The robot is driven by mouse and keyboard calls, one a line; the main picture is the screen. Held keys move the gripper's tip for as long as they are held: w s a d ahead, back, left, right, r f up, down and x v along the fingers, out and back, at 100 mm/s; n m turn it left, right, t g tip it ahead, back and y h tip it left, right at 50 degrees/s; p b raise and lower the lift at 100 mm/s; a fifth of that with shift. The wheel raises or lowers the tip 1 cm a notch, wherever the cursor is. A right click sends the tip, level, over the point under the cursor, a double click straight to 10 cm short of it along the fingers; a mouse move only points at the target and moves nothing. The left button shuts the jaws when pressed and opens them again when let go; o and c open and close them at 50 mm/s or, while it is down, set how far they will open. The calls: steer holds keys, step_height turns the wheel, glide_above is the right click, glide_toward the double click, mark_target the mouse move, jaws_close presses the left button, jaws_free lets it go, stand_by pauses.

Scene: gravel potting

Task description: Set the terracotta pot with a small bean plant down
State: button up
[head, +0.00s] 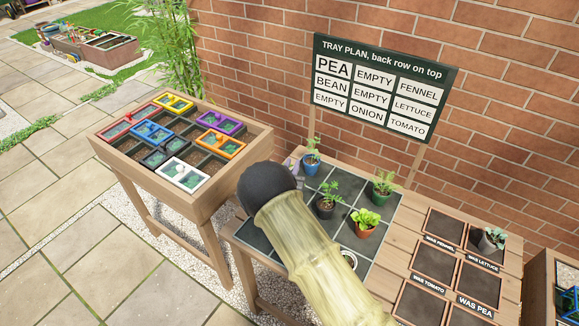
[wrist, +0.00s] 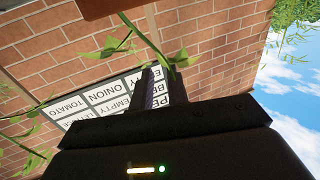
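In the wrist view my gripper (wrist: 163,80) shows as a black body with short dark fingers. A green stem with leaves (wrist: 118,45) runs down to the fingers from the top edge. A brown-orange surface (wrist: 100,8), possibly the terracotta pot, is cut off at the top; whether the fingers touch it is unclear. In the head view my arm hides the gripper and anything in it. A tray of dark squares (head: 347,187) holds a blue pot (head: 312,169), a black pot (head: 325,212), a green pot (head: 379,198) and an orange-red pot with lettuce (head: 363,230).
A sign (head: 380,90) behind the tray puts BEAN at middle left. A white rim (head: 349,258) shows beside my arm. A grey pot (head: 491,243) stands among labelled squares on the right. A planter with coloured frames (head: 230,180) stands left. Several tray squares are bare.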

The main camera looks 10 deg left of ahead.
steer(key=shift+o, duration=0.7)
steer(key=shift+s+r, duration=0.1)
steer(key=shift+a, duration=0.1)
steer(key=shift+r, duration=0.15)
steer(key=shift+s, duration=0.35)
steer(key=s+b, duration=0.2)
steer(key=s, duration=0.9)
steer(key=shift+s+a, duration=0.15)
